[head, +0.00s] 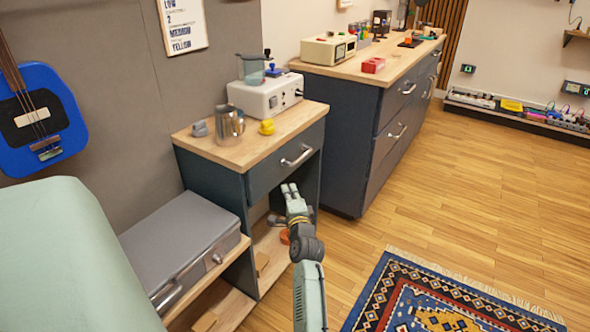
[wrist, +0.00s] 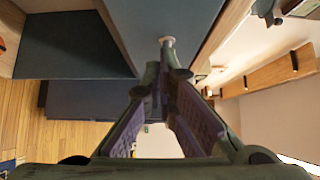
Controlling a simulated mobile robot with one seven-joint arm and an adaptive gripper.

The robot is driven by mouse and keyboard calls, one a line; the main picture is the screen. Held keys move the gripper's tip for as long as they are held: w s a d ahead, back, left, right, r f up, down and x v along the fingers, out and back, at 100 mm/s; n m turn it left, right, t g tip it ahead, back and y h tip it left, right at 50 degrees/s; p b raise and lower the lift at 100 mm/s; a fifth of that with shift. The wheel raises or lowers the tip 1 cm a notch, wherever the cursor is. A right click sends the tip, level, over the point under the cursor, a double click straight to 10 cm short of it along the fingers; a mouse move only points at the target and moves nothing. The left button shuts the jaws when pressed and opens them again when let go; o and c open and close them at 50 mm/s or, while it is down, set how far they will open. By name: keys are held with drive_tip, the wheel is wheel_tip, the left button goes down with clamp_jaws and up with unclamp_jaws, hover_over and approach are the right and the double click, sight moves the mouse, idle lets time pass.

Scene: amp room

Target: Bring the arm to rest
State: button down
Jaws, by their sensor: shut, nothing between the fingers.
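My gripper (head: 290,188) is in front of the small dark desk (head: 186,150), just below its drawer and beside the open space under it. In the wrist view, the fingers of my gripper (wrist: 166,66) come together at the tips, with nothing held. A round pale knob or handle end shows just beyond the tips there, and I cannot tell whether they touch. My arm reaches up from the bottom of the head view, bent at the wrist.
The desk's drawer handle (head: 297,156) sticks out close above my gripper. A metal pitcher (head: 229,124) and a white device (head: 265,95) stand on the desk. A grey case (head: 180,243) lies at left. The wood floor (head: 460,180) and patterned rug (head: 440,300) at right are clear.

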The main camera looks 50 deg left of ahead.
drive_tip(key=v, duration=0.5)
drive_tip(key=shift+s+d, duration=0.15)
drive_tip(key=shift+d, duration=0.25)
